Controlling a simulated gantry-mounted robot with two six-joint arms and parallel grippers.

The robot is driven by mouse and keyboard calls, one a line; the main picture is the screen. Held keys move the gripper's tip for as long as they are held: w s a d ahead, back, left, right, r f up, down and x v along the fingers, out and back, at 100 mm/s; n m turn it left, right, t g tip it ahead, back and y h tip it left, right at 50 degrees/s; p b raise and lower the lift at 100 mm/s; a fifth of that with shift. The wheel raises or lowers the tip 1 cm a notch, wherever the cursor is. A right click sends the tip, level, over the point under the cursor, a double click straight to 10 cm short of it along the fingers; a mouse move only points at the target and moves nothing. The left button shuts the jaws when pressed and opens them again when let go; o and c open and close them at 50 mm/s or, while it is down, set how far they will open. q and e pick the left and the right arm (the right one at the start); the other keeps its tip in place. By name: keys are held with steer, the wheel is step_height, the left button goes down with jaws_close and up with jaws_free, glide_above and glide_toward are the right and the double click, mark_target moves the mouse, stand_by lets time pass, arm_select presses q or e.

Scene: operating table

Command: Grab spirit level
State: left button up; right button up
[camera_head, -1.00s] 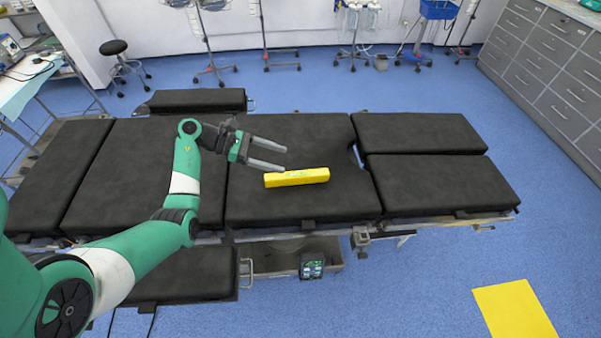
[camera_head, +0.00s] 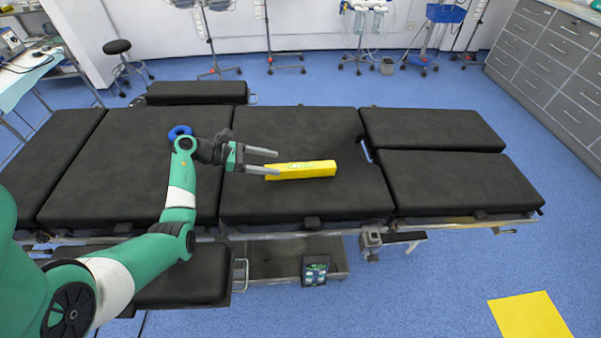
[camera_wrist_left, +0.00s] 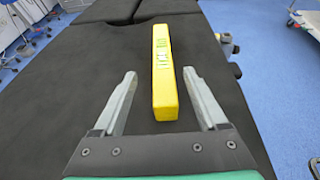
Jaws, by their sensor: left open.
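The yellow spirit level (camera_head: 302,169) lies on the black middle pad of the operating table (camera_head: 300,203). It also shows in the left wrist view (camera_wrist_left: 162,80), pointing away from the gripper, with a green marking on its top. My left gripper (camera_head: 268,161) is open at the left end of the level. In the left wrist view, the near end of the level is between the two grey fingers (camera_wrist_left: 160,95), closer to the right finger, with visible gaps on both sides. My right gripper is not in view.
A yellow sheet (camera_head: 530,316) lies on the blue floor at the lower right. A small control box (camera_head: 315,270) sits below the table's front edge. Grey drawers (camera_head: 550,60) stand at the back right. The pad around the level is clear.

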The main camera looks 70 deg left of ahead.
mark_target(292, 166)
arm_select(q)
steer(key=b+x, duration=0.2)
steer(key=x, duration=0.3)
steer(key=shift+d, duration=0.2)
steer(key=shift+w, duration=0.1)
jaws_close()
